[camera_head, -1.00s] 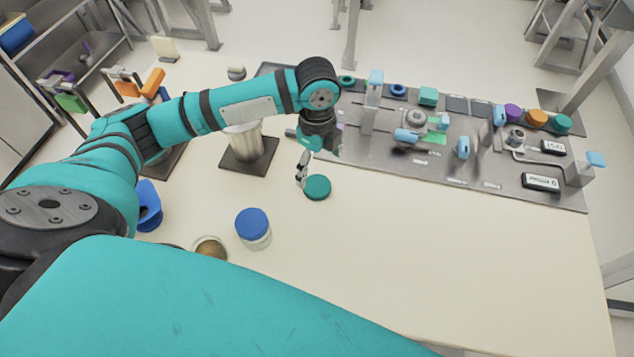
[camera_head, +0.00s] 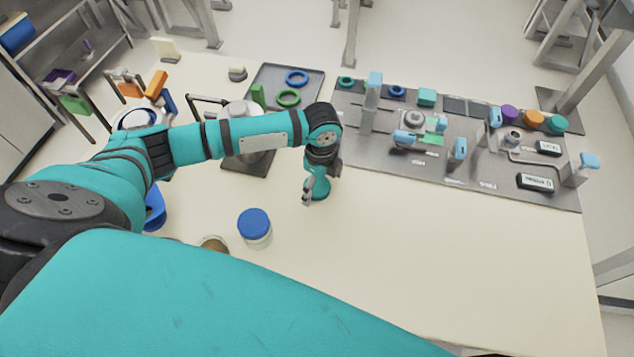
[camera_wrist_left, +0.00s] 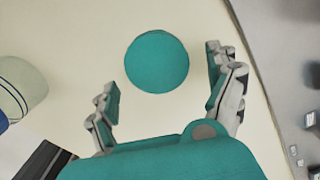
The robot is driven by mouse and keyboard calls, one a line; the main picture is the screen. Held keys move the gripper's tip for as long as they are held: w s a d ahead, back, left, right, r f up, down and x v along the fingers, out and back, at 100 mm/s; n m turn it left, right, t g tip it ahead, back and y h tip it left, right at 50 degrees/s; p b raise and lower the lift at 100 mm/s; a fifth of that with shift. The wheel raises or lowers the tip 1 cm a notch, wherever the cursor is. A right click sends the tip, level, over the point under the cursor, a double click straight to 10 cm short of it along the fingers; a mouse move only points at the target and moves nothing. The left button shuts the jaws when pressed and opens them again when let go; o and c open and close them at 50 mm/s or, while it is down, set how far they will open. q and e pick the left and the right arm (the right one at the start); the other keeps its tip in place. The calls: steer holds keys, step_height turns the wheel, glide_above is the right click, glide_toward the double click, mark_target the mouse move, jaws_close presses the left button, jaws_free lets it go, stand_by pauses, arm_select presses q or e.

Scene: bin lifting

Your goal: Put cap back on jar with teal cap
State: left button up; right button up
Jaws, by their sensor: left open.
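The round teal cap (camera_head: 321,193) lies on the table, partly hidden by my left gripper (camera_head: 311,191). In the left wrist view the cap (camera_wrist_left: 156,61) shows whole, just ahead of the open fingers (camera_wrist_left: 163,92), with clear space on both sides. A jar with brown contents (camera_head: 214,243) stands nearer to me. Its lower part is hidden behind my arm, and no cap shows on it now. A clear jar with a blue lid (camera_head: 254,226) stands to its right. My right gripper is not in view.
A metal tray (camera_head: 318,92) with blue and green rings lies at the back. A grey panel (camera_head: 470,183) with several fixtures covers the right rear. A blue object (camera_head: 154,208) sits at the left. The table's front right is clear.

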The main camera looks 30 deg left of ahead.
mark_target(320, 187)
arm_select(q)
steer(key=shift+f, duration=0.45)
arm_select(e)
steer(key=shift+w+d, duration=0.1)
arm_select(q)
steer(key=c, duration=0.9)
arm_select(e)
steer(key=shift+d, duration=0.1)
arm_select(q)
steer(key=shift+c, duration=0.2)
step_height(320, 187, up, 10)
steer(key=b, duration=0.2)
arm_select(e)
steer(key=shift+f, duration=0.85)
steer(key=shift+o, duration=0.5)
